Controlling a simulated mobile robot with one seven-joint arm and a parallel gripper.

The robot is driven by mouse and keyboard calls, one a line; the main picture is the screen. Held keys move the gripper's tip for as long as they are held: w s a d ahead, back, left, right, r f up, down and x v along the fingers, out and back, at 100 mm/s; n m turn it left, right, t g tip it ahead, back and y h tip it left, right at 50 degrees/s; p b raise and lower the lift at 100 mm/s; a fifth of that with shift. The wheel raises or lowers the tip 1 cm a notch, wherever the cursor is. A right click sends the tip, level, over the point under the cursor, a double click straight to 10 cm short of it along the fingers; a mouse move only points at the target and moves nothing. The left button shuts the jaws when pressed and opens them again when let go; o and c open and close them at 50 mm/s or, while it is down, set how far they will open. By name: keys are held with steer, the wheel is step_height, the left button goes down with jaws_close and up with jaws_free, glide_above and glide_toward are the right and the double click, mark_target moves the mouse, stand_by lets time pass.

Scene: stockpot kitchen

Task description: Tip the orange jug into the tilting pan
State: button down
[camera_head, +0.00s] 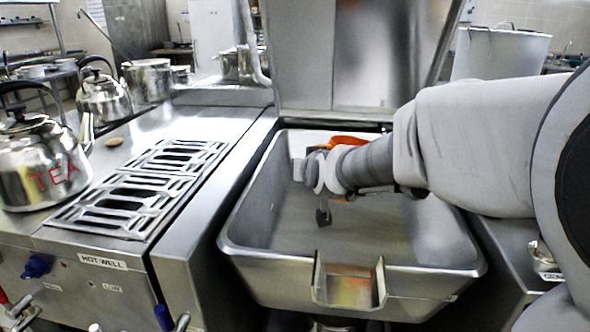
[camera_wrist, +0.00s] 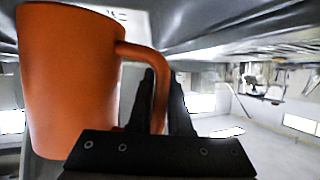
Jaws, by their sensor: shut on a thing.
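The orange jug (camera_wrist: 68,80) fills the left of the wrist view, its handle between the two dark fingers of my gripper (camera_wrist: 163,82). My gripper is shut on the handle. In the head view only a strip of the orange jug (camera_head: 349,141) shows behind my wrist; the rest is hidden. The tilting pan (camera_head: 262,245) is a deep steel pan with a pouring lip (camera_head: 348,285) at its front. My gripper and the jug are over the back half of the pan opening. I cannot tell how far the jug is tilted or what is in it.
The pan's raised lid (camera_head: 350,55) stands behind it. To the left are a counter with a slotted grate (camera_head: 145,185), a kettle marked TEA (camera_head: 42,160), another kettle (camera_head: 103,97) and a steel pot (camera_head: 149,80). A large pot (camera_head: 500,52) stands at the back right.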

step_height(320, 180, up, 2)
steer(key=m+y+p, duration=0.1)
steer(key=p, duration=0.5)
steer(key=shift+a+r, duration=0.15)
steer(key=p, duration=0.2)
steer(key=shift+a+r+m+p, duration=0.1)
steer(key=shift+r+m+p, duration=0.2)
steer(key=shift+p, duration=0.1)
step_height(320, 180, up, 2)
steer(key=p, duration=0.4)
steer(key=m+y+p, duration=0.1)
steer(key=p, duration=0.4)
steer(key=shift+s+r+m+g+y, duration=0.1)
steer(key=shift+r+m+g+y, duration=0.1)
steer(key=shift+m+g+y, duration=0.15)
steer(key=shift+p, duration=0.35)
